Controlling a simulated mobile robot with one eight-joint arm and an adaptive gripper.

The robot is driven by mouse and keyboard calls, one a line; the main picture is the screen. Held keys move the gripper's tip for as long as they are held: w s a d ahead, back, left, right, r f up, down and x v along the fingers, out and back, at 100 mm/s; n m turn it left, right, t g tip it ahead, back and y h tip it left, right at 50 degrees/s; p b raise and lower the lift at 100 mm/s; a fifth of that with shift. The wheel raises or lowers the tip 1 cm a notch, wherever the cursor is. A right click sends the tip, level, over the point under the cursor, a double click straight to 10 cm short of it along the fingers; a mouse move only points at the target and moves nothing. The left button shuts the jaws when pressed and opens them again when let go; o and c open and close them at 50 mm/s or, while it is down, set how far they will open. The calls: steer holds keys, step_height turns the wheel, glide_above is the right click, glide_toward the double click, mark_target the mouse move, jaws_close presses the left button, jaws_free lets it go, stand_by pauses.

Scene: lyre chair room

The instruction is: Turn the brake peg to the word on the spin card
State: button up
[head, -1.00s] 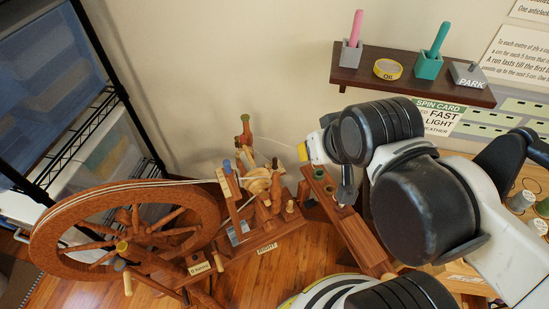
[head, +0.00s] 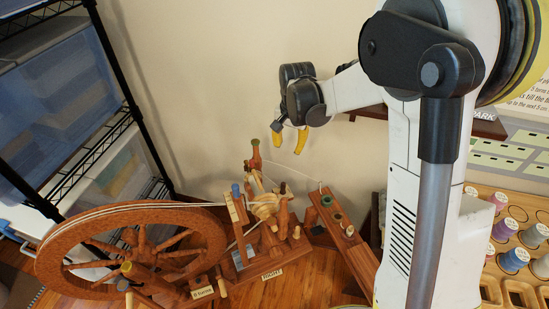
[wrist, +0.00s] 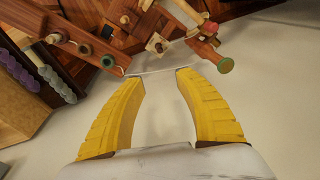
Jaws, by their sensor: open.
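The wooden spinning wheel (head: 215,235) stands on the floor at left and centre in the head view. I cannot tell which one is the brake peg. My gripper (head: 288,143) is open and empty, above and right of the green-topped peg in the head view.
A wire shelf (head: 85,150) with bins is at left. A rack of thread spools (head: 514,260) is at right. A wall shelf (head: 488,126) is partly covered.

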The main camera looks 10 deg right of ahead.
steer(key=m+g, duration=0.2)
glide_above(283, 183)
step_height(283, 183, down, 13)
step_height(283, 183, down, 12)
steer(key=b, duration=0.4)
steer(key=shift+d, duration=0.1)
jaws_close()
